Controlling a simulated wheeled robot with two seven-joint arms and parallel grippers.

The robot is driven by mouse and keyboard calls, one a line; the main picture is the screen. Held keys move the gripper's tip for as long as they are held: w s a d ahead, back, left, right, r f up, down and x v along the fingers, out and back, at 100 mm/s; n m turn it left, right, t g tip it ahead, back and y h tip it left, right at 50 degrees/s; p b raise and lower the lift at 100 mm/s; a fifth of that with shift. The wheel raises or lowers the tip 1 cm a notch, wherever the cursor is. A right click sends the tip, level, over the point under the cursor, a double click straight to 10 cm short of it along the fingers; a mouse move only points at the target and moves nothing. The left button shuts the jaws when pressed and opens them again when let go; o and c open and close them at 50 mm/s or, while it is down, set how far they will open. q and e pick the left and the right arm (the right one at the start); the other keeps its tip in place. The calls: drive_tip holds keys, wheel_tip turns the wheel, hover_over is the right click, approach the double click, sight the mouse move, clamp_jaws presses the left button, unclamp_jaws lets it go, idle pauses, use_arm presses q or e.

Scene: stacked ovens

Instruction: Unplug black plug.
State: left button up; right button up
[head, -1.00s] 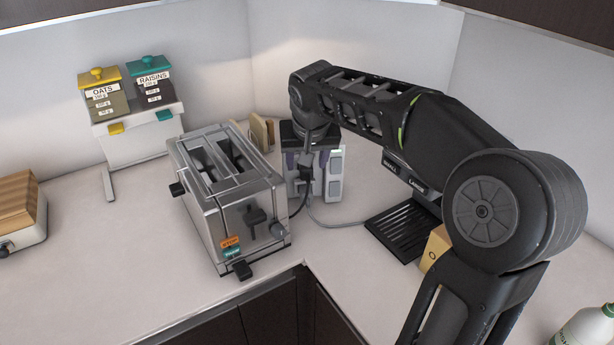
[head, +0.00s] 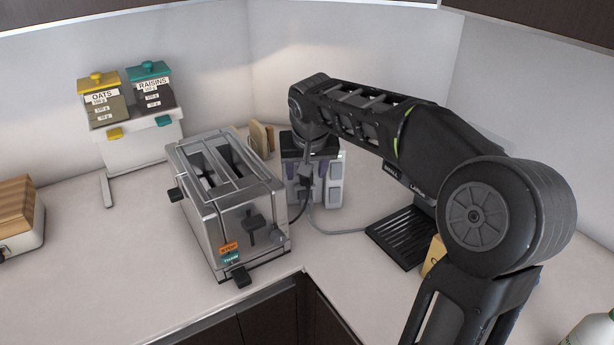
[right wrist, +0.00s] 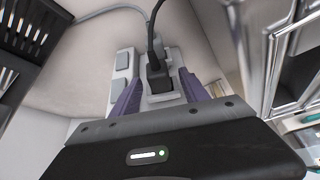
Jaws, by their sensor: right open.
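The black plug (head: 304,180) sits in the front of a light grey socket block (head: 335,187) behind the toaster. In the right wrist view the black plug (right wrist: 158,76) is seated in the socket block (right wrist: 122,62), and its black cord rises from it. My right gripper (head: 307,168) reaches down over the block. In the right wrist view its purple fingers are open (right wrist: 158,90), one on each side of the plug. I cannot tell whether they touch it. My left gripper is not in view.
A metal toaster (head: 228,200) stands close left of the socket block, with bread slices (head: 262,138) behind it. A grey cord (head: 340,231) runs right from the block toward a black drip tray (head: 403,240). Jar dispensers (head: 125,105) stand at the back left.

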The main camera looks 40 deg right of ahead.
drive_tip(key=shift+c, duration=0.2)
idle(0.6)
clamp_jaws()
idle(0.4)
drive_tip(key=shift+o, duration=2.4)
unclamp_jaws()
drive_tip(key=shift+r, duration=0.1)
